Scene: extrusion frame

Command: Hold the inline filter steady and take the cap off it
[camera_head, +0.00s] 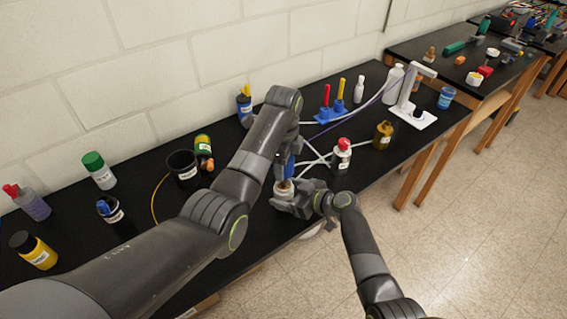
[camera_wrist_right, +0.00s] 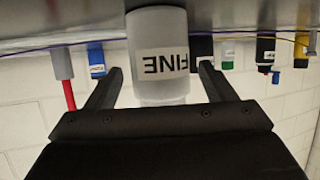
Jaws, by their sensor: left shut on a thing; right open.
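The inline filter is a pale grey cylinder (camera_wrist_right: 160,58) with a white label reading FINE, upside down in the right wrist view. In the head view its pale body (camera_head: 284,189) shows small near the table's front edge. My left gripper (camera_head: 285,176) comes down from above and is shut at the filter's top, on the cap, which is mostly hidden by the fingers. My right gripper (camera_head: 288,200) is low at the filter's side. In the right wrist view its open fingers (camera_wrist_right: 160,88) stand on both sides of the body, with a gap at each side.
A white bottle with a red cap (camera_head: 341,157) and an amber bottle (camera_head: 382,135) stand to the right. A black cup (camera_head: 183,168) stands to the left. White tubes (camera_head: 318,157) lie just behind the filter. A white stand (camera_head: 412,115) is at the back right.

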